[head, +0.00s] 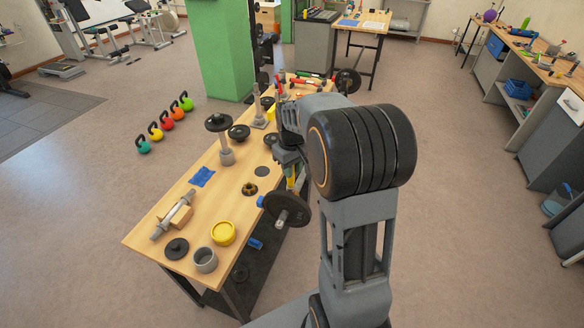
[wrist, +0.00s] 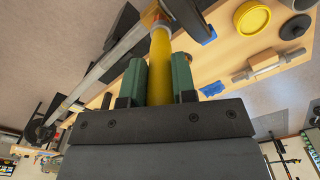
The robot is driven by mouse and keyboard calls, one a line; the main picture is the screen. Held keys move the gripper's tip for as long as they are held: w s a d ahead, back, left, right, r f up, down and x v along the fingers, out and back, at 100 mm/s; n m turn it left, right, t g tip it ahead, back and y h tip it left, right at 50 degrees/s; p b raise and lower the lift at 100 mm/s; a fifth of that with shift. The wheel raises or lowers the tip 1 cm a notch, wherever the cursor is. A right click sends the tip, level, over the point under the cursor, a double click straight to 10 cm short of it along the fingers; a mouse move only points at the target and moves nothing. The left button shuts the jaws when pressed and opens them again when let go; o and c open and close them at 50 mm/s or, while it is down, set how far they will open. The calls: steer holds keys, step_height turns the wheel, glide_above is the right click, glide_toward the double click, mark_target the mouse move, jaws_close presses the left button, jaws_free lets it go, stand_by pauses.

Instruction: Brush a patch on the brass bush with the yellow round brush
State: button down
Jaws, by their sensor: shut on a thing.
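The brass bush (head: 249,189) is a small, dark brass-coloured ring lying on the wooden bench in the head view, left of my gripper. My gripper (head: 290,165) is over the bench's right side, partly hidden by my arm. In the wrist view, its green-padded fingers (wrist: 160,80) are shut on the yellow handle of the round brush (wrist: 161,55). A bit of yellow brush (head: 291,183) shows below my gripper in the head view.
A bar with a weight plate (head: 287,209) is at the bench's right edge, close to the brush. A yellow tin (head: 223,233), grey cup (head: 205,260), blue cloth (head: 202,177) and upright plate stand (head: 226,153) are on the bench. Bare wood surrounds the bush.

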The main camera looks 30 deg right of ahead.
steer(key=shift+f+b, duration=0.45)
steer(key=shift+f, duration=0.25)
stand_by(1.2)
steer(key=shift+w+d, duration=0.1)
steer(key=shift+w+d+p, duration=0.3)
steer(key=shift+w+d, duration=0.3)
steer(key=shift+d, duration=0.1)
steer(key=shift+s+a, duration=0.1)
steer(key=shift+a, duration=0.05)
steer(key=shift+s+a, duration=0.6)
steer(key=shift+a, duration=0.05)
steer(key=shift+w+d, duration=0.1)
stand_by(0.4)
steer(key=shift+w+d, duration=0.65)
steer(key=shift+d, duration=0.05)
steer(key=shift+s+a, duration=0.1)
